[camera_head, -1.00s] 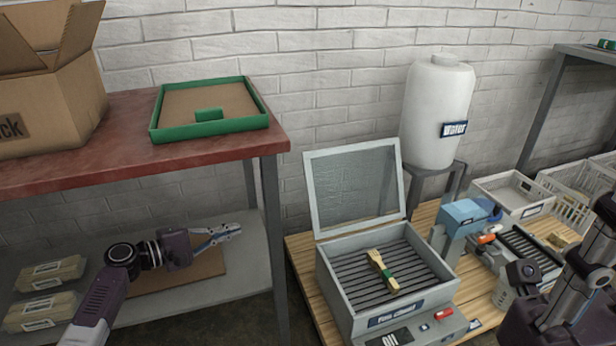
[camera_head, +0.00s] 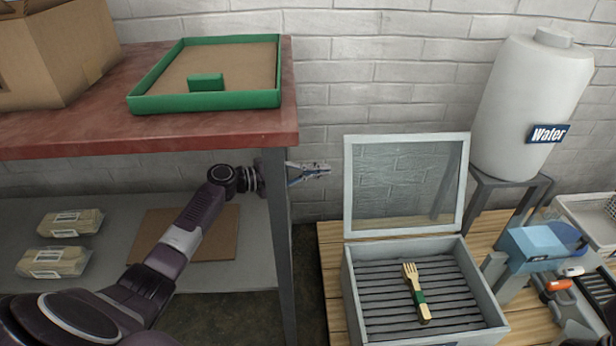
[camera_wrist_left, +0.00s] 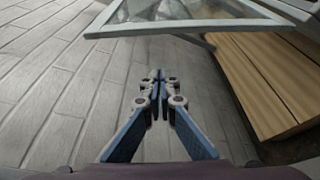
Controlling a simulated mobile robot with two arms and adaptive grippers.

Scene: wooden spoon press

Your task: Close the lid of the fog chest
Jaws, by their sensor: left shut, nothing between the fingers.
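The fog chest (camera_head: 477,283) is a grey box with a slatted floor on a wooden platform. Its glass lid (camera_head: 405,185) stands open, upright at the back edge. A wooden fork (camera_head: 414,292) with a green band lies on the slats inside. My left gripper (camera_head: 325,168) is shut and empty, left of the lid and apart from it, behind the red table's leg. In the left wrist view the shut fingers (camera_wrist_left: 158,80) point toward the wall, with the lid's frame (camera_wrist_left: 200,25) at the top. My right gripper is out of view.
The red table (camera_head: 190,125) carries a green-edged tray (camera_head: 205,101) and a cardboard box (camera_head: 60,60). Its leg (camera_head: 278,240) stands between my left arm and the chest. A water tank (camera_head: 530,105) stands right of the lid, and a blue device (camera_head: 537,246) is right of the chest.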

